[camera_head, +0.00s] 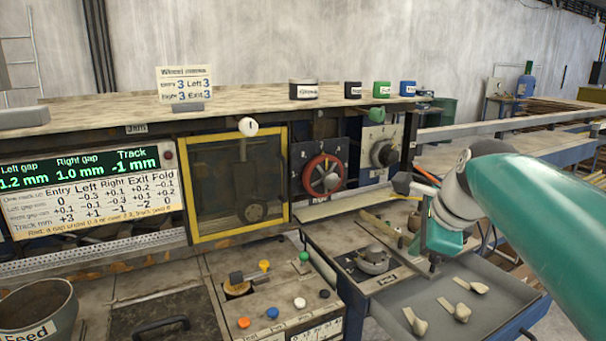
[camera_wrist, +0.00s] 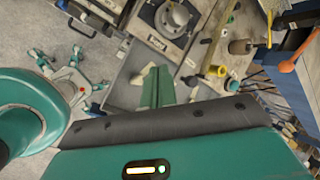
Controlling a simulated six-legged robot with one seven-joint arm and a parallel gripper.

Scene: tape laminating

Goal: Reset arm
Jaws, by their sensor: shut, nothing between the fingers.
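My gripper (camera_head: 436,262) is at the right of the head view, above the back part of a grey tray (camera_head: 511,286). In the wrist view its teal fingers (camera_wrist: 156,88) are together with nothing between them. In the head view my own arm comes in from the right edge and the fingertips are hard to make out. Several pale scoop-like pieces (camera_head: 461,312) lie in the tray, apart from the gripper.
A machine bench fills the left and middle, with a yellow-framed window (camera_head: 238,185), a red handwheel (camera_head: 323,174) and a green display (camera_head: 80,167). A round metal fixture (camera_head: 372,260) stands left of my gripper. A bucket (camera_head: 38,310) is at lower left.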

